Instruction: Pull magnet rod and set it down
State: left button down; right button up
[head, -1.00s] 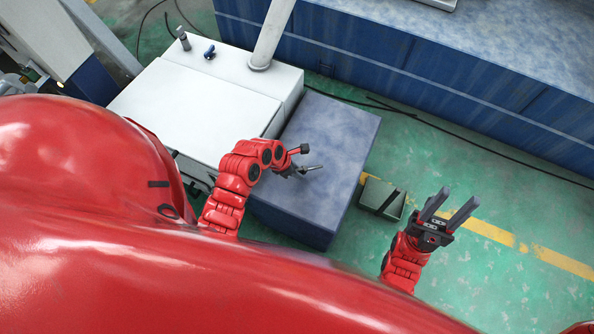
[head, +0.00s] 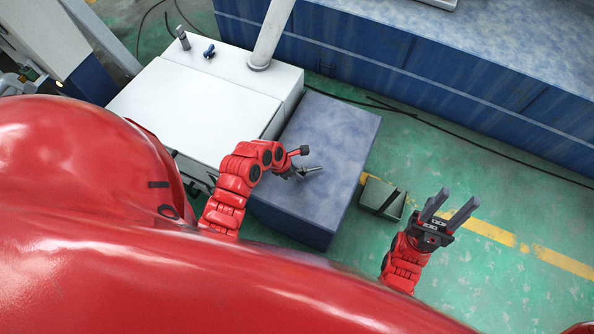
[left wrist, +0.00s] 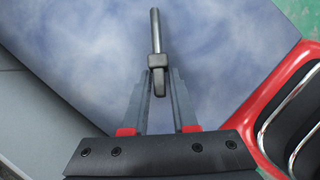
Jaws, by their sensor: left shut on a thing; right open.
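The magnet rod (left wrist: 155,30) is a thin silver bar with a dark grey block-shaped end. In the left wrist view this end sits between the tips of my left gripper (left wrist: 158,84), which is shut on it, and the bar points away from the gripper. In the head view my left gripper (head: 292,172) is over the blue-grey block (head: 340,128), and the rod (head: 313,169) sticks out to the right. I cannot tell whether the rod touches the block's top. My right gripper (head: 448,208) is open and empty, off to the right over the green floor.
A white machine housing (head: 195,105) stands left of the block, with a light post (head: 272,35) rising from it. A small dark green box (head: 383,198) is on the floor between the block and my right gripper. A long blue cabinet (head: 430,75) runs along the back.

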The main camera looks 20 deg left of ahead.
pick_arm(q)
jog(key=shift+f, duration=0.2)
dwell(0.3)
jog(key=c, duration=1.3)
grip_release()
jog(key=shift+s+f+t+h, duration=0.1)
jog(key=shift+f+t+h, duration=0.3)
jog(key=shift+f+h, duration=0.15)
jog(key=shift+o, duration=0.2)
jog(key=shift+a+p, duration=0.1)
jog(key=shift+p, duration=0.4)
jog(key=shift+s+f, duration=0.1)
jog(key=shift+s+f, duration=0.1)
jog(key=shift+f, duration=0.05)
